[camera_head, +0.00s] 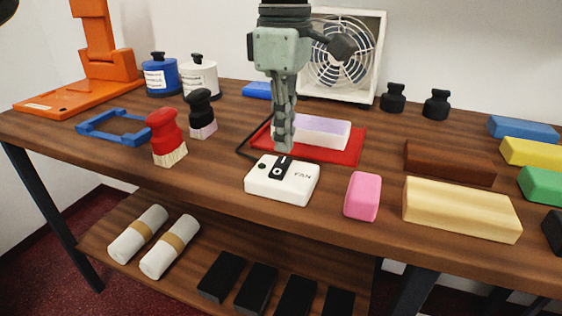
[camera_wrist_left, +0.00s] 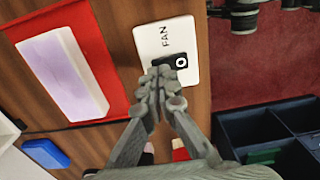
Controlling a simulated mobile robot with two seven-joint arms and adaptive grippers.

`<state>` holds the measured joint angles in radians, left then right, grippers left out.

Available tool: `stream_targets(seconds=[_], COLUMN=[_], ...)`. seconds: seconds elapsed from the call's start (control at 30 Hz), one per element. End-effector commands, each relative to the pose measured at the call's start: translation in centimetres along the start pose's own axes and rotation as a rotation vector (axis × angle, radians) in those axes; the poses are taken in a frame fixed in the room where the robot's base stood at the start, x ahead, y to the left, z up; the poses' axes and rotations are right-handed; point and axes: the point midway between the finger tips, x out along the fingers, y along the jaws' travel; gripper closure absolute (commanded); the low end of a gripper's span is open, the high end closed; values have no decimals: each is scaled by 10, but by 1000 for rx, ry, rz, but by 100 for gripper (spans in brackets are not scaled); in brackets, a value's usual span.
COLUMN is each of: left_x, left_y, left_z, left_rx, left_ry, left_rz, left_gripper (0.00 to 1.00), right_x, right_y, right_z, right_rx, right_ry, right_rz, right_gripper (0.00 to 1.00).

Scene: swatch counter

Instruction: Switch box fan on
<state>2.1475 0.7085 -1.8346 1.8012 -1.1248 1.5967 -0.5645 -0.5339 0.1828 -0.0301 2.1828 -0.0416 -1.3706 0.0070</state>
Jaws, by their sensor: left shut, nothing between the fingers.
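The white switch box (camera_head: 258,184), marked FAN, lies near the table's front edge, with a black rocker (camera_head: 281,169) and a small dark green dot. The switch box (camera_wrist_left: 182,35) and part of its rocker (camera_wrist_left: 181,61) also show in the left wrist view. My left gripper (camera_head: 284,148) points down, shut and empty, its tips right at the far end of the rocker. I cannot tell whether they touch it. In the left wrist view the gripper tips (camera_wrist_left: 164,78) cover part of the rocker. The box fan (camera_head: 367,45) stands at the back behind my wrist, which partly hides it.
A red mat (camera_head: 350,157) with a pale lilac block (camera_head: 325,132) lies just behind the switch box. A pink block (camera_head: 362,196) and cream block (camera_head: 460,207) lie to the right. Red (camera_head: 166,130) and black (camera_head: 200,108) brushes stand left.

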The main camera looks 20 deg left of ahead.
Motion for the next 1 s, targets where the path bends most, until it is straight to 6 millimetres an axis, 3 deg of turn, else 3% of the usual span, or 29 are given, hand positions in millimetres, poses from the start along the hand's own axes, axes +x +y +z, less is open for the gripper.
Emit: stream_targets(seconds=[1.0], left_x=[16], left_y=[0], left_z=[0], left_rx=[0], left_ry=[0], left_rz=[-1], left_gripper=[100], right_x=[11], right_y=[-2], right_z=[2], right_rx=[0], right_ry=[4], right_rz=[1], right_gripper=[12])
